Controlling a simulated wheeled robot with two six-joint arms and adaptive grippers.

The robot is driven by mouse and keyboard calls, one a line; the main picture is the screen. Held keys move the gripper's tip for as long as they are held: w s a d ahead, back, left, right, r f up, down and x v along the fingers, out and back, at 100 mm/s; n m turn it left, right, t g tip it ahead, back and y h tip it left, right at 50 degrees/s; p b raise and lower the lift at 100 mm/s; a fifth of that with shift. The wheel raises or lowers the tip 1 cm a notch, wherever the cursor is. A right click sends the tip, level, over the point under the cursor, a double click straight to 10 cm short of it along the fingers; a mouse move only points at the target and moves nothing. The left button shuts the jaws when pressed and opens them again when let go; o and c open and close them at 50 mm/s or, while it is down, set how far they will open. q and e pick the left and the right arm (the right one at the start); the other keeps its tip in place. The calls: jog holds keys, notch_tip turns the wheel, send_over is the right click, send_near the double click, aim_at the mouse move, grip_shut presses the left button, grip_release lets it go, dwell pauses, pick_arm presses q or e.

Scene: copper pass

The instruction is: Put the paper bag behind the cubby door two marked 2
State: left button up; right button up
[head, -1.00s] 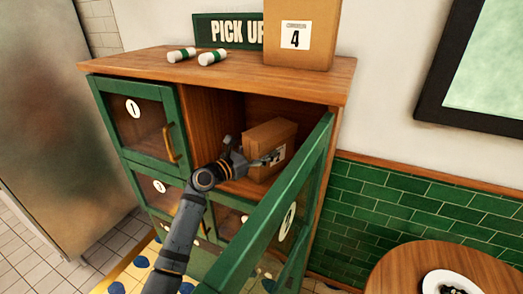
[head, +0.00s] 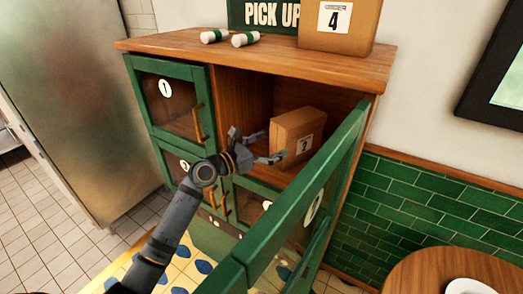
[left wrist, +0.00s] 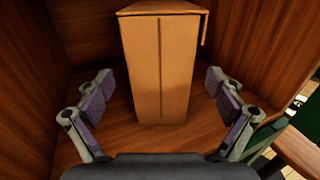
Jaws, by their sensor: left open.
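The brown paper bag (head: 290,140) stands upright inside the upper right cubby, on its wooden floor. Its white label seems to read 2. In the left wrist view the bag (left wrist: 160,65) shows its narrow side with a vertical seam. My left gripper (head: 257,146) is open in front of the bag at the cubby mouth. Its fingers are spread to either side, apart from the bag. The green cubby door (head: 305,200) of this compartment stands swung open toward me; its round number plate is seen too obliquely to read. My right gripper is out of view.
Another bag marked 4 (head: 340,25) and two white-and-green rolls (head: 230,38) rest on the cabinet top (head: 180,45). The closed door marked 1 (head: 172,105) is left of the open cubby. A round table (head: 450,270) stands at lower right.

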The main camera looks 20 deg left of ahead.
pick_arm(q)
jog(key=v, duration=0.5)
dwell(0.3)
